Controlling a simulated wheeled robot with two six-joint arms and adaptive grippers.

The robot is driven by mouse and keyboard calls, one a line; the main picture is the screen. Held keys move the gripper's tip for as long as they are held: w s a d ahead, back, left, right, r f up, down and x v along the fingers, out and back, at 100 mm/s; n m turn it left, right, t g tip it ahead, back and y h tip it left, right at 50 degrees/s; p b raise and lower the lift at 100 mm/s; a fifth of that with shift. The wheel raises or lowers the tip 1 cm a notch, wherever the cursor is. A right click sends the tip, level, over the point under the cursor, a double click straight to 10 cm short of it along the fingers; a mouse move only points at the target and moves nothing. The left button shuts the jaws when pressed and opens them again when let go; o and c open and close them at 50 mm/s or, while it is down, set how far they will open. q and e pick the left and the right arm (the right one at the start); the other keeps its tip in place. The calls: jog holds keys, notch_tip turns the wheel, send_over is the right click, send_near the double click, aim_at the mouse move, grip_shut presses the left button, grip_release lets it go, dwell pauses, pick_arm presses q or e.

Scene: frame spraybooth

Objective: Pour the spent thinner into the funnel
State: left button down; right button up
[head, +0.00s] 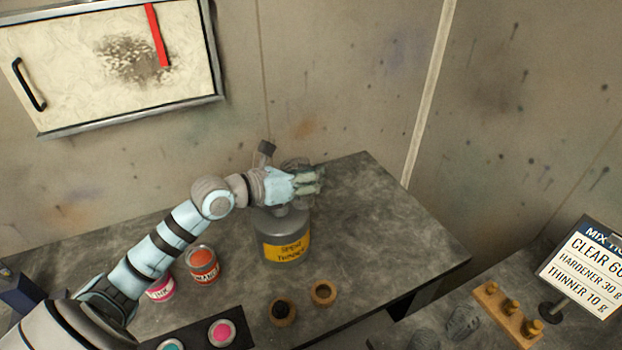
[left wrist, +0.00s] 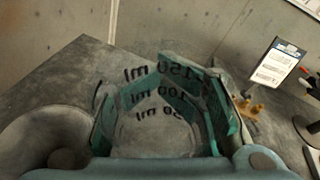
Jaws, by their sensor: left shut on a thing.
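My left gripper (head: 308,181) is just above the spent thinner can (head: 284,248), a grey can with a yellow label on the bench. In the left wrist view its green fingers (left wrist: 165,110) are shut on a see-through beaker (left wrist: 155,130) with ml marks that read reversed. In the head view the beaker (head: 296,163) shows only as a faint grey shape behind the hand. The hand mostly hides the funnel at the can's top. A rounded grey shape (left wrist: 45,140) fills the lower left of the wrist view; I cannot tell whether it is the funnel. No liquid can be made out. My right gripper is not in view.
An orange paint can (head: 202,264) and a pink one (head: 160,289) stand left of the thinner can. Two small wooden pots (head: 323,293) are in front. A mix sign (head: 585,268) and wooden block (head: 507,315) are on the right bench. The bench right of the can is clear.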

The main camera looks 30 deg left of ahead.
aim_at(308, 165)
pick_arm(q)
jog(key=shift+s+d+m+y, duration=0.15)
jog(key=shift+d+m+y, duration=0.4)
jog(key=shift+m, duration=0.55)
jog(key=shift+r, duration=1.95)
jog(key=shift+a, duration=0.1)
